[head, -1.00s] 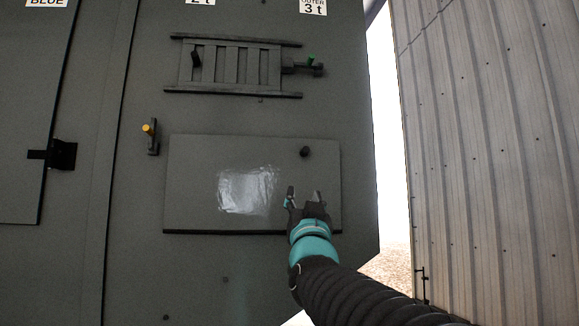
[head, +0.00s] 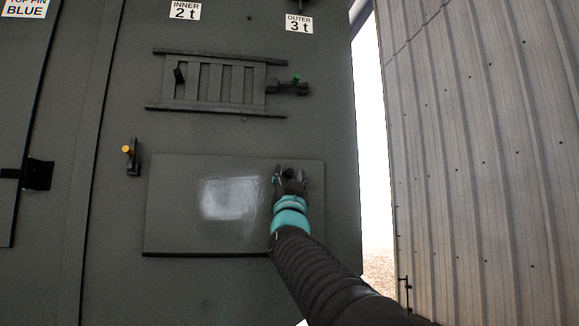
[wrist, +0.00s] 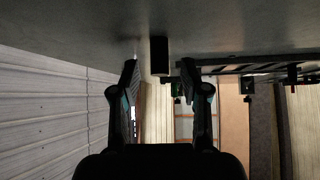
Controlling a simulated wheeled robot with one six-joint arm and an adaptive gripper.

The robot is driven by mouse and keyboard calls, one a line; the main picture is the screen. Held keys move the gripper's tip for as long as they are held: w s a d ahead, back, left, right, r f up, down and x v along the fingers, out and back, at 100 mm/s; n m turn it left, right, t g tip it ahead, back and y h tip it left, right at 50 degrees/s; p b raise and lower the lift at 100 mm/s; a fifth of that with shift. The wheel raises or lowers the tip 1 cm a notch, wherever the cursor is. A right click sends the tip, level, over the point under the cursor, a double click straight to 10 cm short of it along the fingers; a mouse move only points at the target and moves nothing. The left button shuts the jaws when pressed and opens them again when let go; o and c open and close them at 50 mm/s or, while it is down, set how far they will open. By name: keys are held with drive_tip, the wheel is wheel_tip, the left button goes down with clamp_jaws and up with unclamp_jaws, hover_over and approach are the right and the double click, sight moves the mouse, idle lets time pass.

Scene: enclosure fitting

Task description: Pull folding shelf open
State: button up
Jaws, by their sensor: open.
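The folding shelf (head: 180,225) is a flat grey panel, closed flat against the dark enclosure wall, with a bright glossy patch left of its middle. Its small dark knob (head: 289,173) near the upper right is partly hidden by my gripper (head: 289,176). In the wrist view the knob (wrist: 159,56) shows as a black block standing out from the panel. My gripper (wrist: 158,82) is open and empty there, its fingertips on either side of the knob. I cannot tell whether a fingertip touches it.
A yellow-tipped latch (head: 130,152) sits left of the panel. A black latch (head: 38,174) is at far left. A corrugated wall (head: 480,150) stands to the right, beyond a gap.

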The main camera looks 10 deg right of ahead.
drive_tip(key=shift+x, duration=0.95)
clamp_jaws()
drive_tip(key=shift+s+f, duration=0.1)
